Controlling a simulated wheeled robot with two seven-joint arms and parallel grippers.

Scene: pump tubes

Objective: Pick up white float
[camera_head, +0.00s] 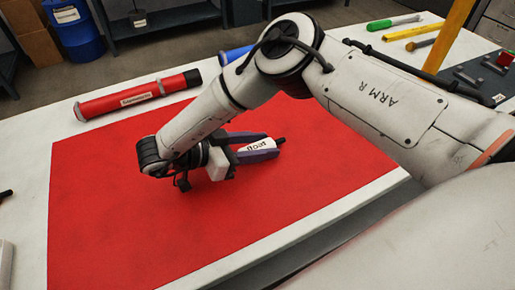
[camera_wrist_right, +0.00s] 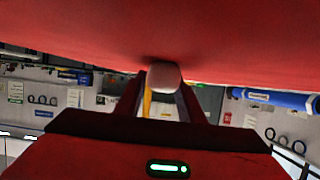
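The white float (camera_head: 260,146), with dark lettering and a black tip, lies low over the red mat (camera_head: 320,165) near its middle. My right gripper (camera_head: 262,147) comes from the left with a purple finger along each side of it. No mat shows between the fingers and the float. In the right wrist view the float's pale rounded end (camera_wrist_right: 163,74) fills the gap between the two fingertips (camera_wrist_right: 164,84), close to the red surface. I cannot tell whether the float touches the mat. My left gripper is not in view.
A red tube (camera_head: 135,95) with a label and black end lies behind the mat on the white table. A blue tube (camera_head: 236,54) is partly hidden by my right arm. Green and yellow tools (camera_head: 412,31) lie at the back right. The mat's front is clear.

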